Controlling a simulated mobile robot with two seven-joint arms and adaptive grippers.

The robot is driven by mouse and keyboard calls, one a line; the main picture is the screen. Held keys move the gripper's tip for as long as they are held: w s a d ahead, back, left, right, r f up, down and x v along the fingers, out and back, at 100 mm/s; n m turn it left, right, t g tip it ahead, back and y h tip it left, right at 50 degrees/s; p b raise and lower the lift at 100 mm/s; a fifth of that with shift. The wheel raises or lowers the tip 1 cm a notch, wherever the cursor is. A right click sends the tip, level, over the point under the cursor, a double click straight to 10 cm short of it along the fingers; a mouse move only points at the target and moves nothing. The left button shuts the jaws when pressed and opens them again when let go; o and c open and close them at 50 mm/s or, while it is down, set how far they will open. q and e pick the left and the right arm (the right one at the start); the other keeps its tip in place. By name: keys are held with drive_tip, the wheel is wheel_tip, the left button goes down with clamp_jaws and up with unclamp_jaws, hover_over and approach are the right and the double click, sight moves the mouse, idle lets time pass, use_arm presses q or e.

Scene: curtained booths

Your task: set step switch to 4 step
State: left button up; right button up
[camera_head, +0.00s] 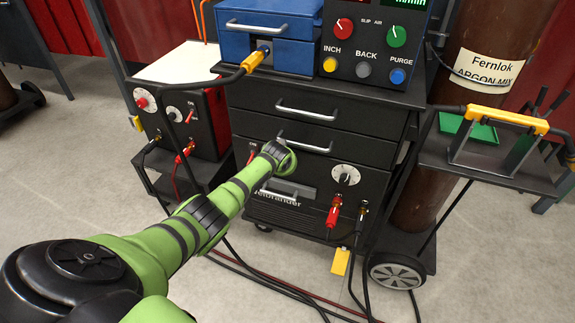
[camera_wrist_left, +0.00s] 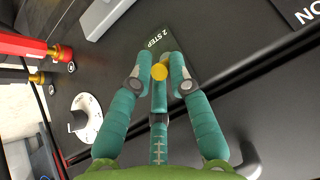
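The step switch itself cannot be made out apart from my fingers. In the left wrist view a dark plate reads "2 STEP" (camera_wrist_left: 160,38), just beyond my fingertips. My left gripper (camera_wrist_left: 160,65) is right in front of the panel, its teal fingers on both sides of a small yellow round tip (camera_wrist_left: 159,72). I cannot tell whether they touch it. In the head view my left gripper (camera_head: 285,158) is at the black front of the welder (camera_head: 310,132), below a drawer handle, and covers what is behind it. My right gripper is not in view.
A white dial (camera_head: 345,176) with a black knob is right of my gripper, above a red cable plug (camera_head: 333,212). Drawer handles (camera_head: 305,110) stick out above. A gas cylinder (camera_head: 480,60) and a side shelf (camera_head: 490,165) stand to the right.

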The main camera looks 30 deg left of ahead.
use_arm(q)
drive_tip(key=shift+o, duration=0.3)
drive_tip(key=shift+s+a, duration=0.15)
drive_tip(key=shift+a, duration=0.15)
drive_tip(key=shift+d, duration=0.1)
drive_tip(key=v, duration=1.2)
drive_tip(key=shift+f, duration=0.1)
